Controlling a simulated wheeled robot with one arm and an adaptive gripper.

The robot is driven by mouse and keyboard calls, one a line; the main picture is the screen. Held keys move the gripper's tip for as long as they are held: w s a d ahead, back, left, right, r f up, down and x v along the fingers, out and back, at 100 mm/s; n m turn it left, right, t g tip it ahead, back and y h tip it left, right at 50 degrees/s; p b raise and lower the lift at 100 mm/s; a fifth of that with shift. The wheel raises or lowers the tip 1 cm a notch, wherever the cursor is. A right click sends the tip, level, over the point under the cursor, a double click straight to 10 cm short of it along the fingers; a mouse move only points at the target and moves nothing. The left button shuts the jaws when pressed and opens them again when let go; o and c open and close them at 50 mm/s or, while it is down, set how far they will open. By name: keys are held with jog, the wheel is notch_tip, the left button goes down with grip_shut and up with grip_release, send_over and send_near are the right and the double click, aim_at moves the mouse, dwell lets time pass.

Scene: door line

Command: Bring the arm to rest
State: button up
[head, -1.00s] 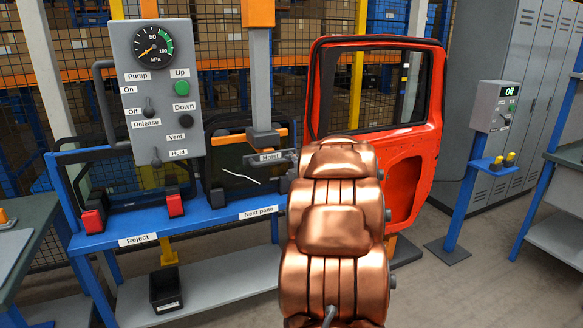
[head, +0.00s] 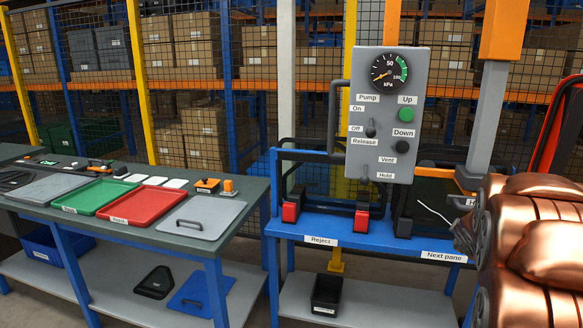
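My copper-coloured arm (head: 535,245) fills the lower right corner of the head view, folded up close to the camera. It covers part of the hoist and the right end of the blue stand (head: 370,236).
A grey control panel (head: 426,120) with gauge and levers stands above the blue stand. To the left, a green-topped bench (head: 120,232) holds a green tray (head: 93,197), a red tray (head: 136,205) and a grey plate (head: 203,219). The red door (head: 556,135) is mostly cut off.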

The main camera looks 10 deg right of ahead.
jog(key=s+a+f+m+g+y, duration=0.25)
jog(key=s+a, duration=0.35)
jog(key=a, duration=0.6)
jog(key=s+a+f+m+g+y, duration=0.2)
jog(key=s+a+f+g, duration=0.3)
jog(key=a, duration=0.7)
jog(key=s+a+f+g+y+p, duration=0.1)
jog(key=s+a+g+y, duration=0.2)
jog(key=s+a, duration=1.2)
jog(key=s+m, duration=0.1)
jog(key=s, duration=0.3)
jog(key=shift+s+a, duration=0.35)
jog(key=shift+a, duration=0.05)
jog(key=shift+c, duration=0.3)
